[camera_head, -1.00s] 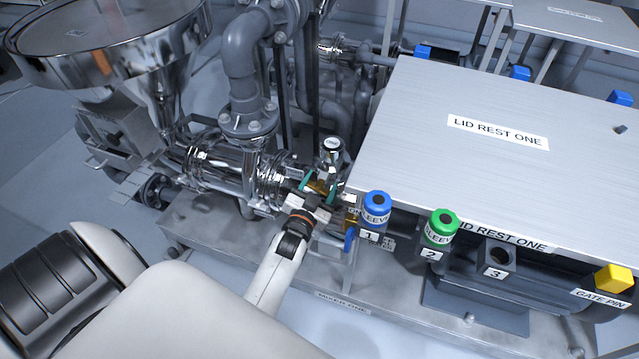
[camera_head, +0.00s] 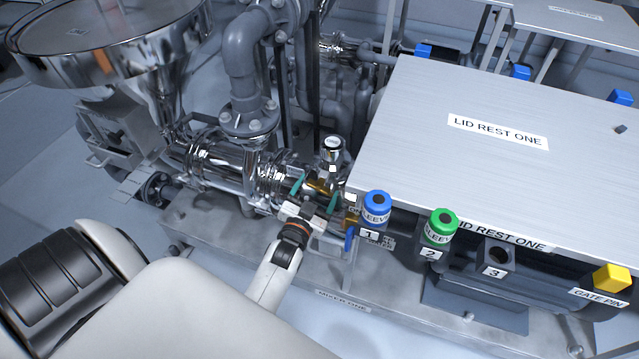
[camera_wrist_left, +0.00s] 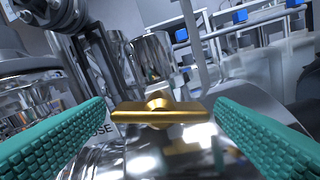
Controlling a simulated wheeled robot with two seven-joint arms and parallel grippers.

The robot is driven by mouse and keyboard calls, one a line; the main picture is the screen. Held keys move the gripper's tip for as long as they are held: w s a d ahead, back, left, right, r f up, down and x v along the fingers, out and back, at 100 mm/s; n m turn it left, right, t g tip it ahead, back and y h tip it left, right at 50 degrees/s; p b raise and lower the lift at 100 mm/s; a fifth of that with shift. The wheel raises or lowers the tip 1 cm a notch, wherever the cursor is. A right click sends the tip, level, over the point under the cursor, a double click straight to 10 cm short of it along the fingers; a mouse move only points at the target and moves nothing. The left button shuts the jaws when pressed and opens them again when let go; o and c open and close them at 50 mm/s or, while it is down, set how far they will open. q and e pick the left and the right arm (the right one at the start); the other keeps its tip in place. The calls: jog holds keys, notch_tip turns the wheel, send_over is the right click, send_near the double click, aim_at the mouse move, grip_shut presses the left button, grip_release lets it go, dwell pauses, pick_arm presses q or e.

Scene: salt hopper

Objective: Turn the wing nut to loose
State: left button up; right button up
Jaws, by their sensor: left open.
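The wing nut is a brass-coloured bar with a round middle (camera_wrist_left: 160,107). In the left wrist view it lies level across the centre, between my two teal finger pads and apart from both. In the head view the wing nut (camera_head: 318,186) is small, on the shiny pipe fitting beside the lid rest. My left gripper (camera_head: 317,194) is open, its fingers on either side of the nut. Its pads fill both sides of the left wrist view (camera_wrist_left: 160,128). A label ending in "OSE" (camera_wrist_left: 98,136) is partly hidden behind the left pad. My right gripper is not in view.
The lid rest table (camera_head: 480,165) stands close on the right. A blue sleeve (camera_head: 376,207), a green sleeve (camera_head: 440,226) and a yellow gate pin (camera_head: 612,279) line its front. A steel hopper (camera_head: 100,45) and grey pipes (camera_head: 243,70) stand at left and behind.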

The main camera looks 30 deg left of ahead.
pick_arm(q)
jog(key=p+v, duration=0.1)
jog(key=v, duration=0.8)
jog(key=shift+s, duration=0.25)
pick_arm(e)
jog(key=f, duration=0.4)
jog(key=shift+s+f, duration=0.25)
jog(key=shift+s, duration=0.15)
